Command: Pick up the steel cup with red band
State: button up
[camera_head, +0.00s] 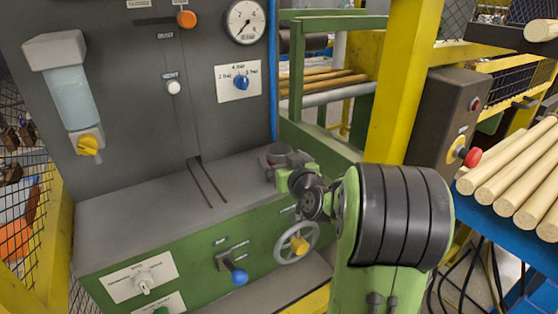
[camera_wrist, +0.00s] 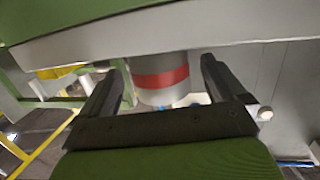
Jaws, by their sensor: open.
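The steel cup with red band (camera_wrist: 160,78) shows in the wrist view between the two dark fingers of my gripper (camera_wrist: 163,64). The gripper is open, with a visible gap on each side of the cup. One end of the cup is cut off by a pale-edged green surface across the top of the picture. In the head view my gripper (camera_head: 285,158) is small, over the right end of the grey machine ledge. I cannot make out the cup there.
The grey ledge (camera_head: 130,212) is mostly clear on the left, below a dark panel with a gauge (camera_head: 245,22). A yellow post (camera_head: 402,80) and wooden rods (camera_head: 510,180) stand right.

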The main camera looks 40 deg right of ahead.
jog(key=x, duration=0.2)
jog(key=shift+w+f, duration=0.1)
jog(key=shift+w, duration=0.25)
jog(key=c, duration=1.1)
